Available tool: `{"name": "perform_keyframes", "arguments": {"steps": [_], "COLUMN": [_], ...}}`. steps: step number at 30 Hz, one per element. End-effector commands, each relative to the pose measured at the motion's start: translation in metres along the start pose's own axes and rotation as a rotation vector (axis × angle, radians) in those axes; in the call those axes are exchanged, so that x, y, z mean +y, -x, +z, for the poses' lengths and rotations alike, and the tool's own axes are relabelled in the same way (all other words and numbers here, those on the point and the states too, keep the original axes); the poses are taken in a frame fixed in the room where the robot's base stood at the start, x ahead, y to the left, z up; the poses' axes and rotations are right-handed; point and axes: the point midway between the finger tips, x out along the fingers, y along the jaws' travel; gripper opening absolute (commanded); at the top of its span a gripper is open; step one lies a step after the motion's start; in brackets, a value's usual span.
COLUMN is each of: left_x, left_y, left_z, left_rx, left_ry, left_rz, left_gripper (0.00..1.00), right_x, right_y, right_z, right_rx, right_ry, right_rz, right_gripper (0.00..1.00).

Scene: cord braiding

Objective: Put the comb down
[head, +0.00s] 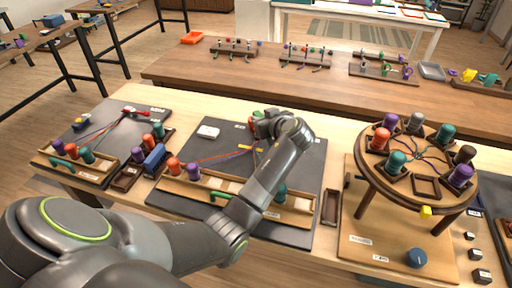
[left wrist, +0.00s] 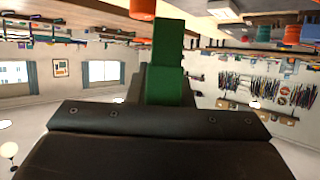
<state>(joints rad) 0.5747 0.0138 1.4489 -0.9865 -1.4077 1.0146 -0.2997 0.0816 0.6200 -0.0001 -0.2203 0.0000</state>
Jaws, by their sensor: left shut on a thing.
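My left gripper (head: 262,126) is above the far part of the middle dark board (head: 225,135), its jaws mostly hidden by my wrist. In the left wrist view a green straight-edged piece (left wrist: 170,60) stands up from between the jaws; I take it to be the comb, though its teeth do not show. The gripper is shut on it. Whether it touches the board cannot be told. Coloured cords (head: 222,156) run from the wooden bobbin rack (head: 235,198) towards the gripper. My right gripper is not in view.
A round braiding stand (head: 419,183) with several coloured bobbins is on the right. Another dark board (head: 98,120) with cords and bobbins lies on the left. A white block (head: 208,131) lies on the middle board. A long wooden table (head: 330,92) with racks stands behind.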

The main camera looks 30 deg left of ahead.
Motion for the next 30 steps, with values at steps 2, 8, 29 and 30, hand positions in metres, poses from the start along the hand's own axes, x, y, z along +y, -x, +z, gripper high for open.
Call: {"name": "perform_keyframes", "arguments": {"steps": [2, 8, 29, 30], "left_x": [-0.002, -0.001, -0.001, -0.001], "left_y": [-0.006, -0.017, -0.034, -0.034], "left_z": [0.016, 0.041, 0.082, 0.083], "left_rx": [-0.003, -0.001, 0.000, 0.000], "left_ry": [-0.007, -0.004, -0.002, -0.002], "left_rz": [-0.004, 0.000, 0.003, 0.003], "left_gripper": [0.00, 0.00, 0.00, 0.00], "right_x": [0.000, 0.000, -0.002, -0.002], "right_y": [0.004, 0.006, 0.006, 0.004], "right_z": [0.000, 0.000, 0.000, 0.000], "right_rx": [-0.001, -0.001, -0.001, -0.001], "right_ry": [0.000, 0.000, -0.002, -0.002], "right_rz": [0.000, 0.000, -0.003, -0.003], "right_gripper": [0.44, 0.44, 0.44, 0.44]}}
